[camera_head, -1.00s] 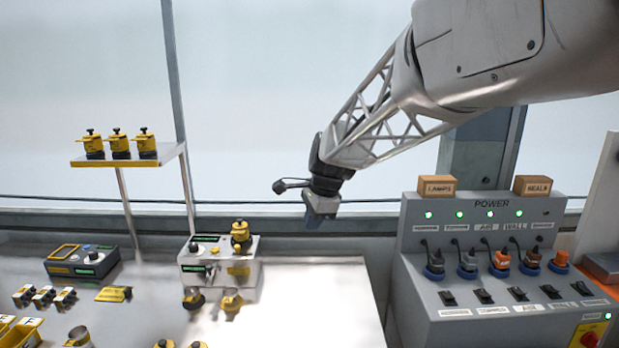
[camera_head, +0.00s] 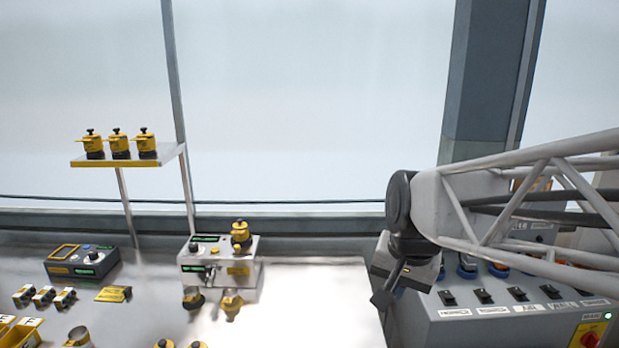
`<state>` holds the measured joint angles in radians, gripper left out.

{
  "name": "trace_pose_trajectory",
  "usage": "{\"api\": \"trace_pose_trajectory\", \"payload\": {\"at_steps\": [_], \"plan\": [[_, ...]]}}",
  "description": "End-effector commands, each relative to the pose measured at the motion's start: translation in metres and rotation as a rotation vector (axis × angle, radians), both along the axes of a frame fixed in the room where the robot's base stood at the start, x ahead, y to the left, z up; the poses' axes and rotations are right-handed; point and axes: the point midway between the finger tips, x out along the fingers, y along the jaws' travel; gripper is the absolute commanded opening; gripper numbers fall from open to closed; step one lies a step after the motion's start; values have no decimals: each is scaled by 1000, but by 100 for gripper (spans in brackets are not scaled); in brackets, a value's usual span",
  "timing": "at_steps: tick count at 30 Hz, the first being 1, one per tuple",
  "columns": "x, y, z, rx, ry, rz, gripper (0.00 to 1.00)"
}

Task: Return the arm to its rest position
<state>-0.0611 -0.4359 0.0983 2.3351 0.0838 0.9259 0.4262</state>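My arm comes in from the right edge as a grey lattice link and hangs in front of the power console. My gripper (camera_head: 383,296) points down at the left end of the arm, at the right edge of the white work surface. It appears apart from the objects on the bench. The fingers are dark and small, and I cannot tell whether they are open or shut. I see no object held.
The power console (camera_head: 470,325) with switches and plugs stands at the right, partly hidden by my arm. A seeder unit (camera_head: 190,262) stands left of centre. A shelf (camera_head: 112,162) holds three yellow pots. A dark control box (camera_head: 80,264) sits at left. The white work surface (camera_head: 310,300) is clear.

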Motion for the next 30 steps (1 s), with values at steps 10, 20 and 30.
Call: {"api": "trace_pose_trajectory", "payload": {"at_steps": [10, 20, 30], "plan": [[-85, -30, -24, -118, -27, 246, 0], [-121, -41, -39, -173, -30, 364, 0], [-122, -41, -40, -175, -30, 369, 0]]}}
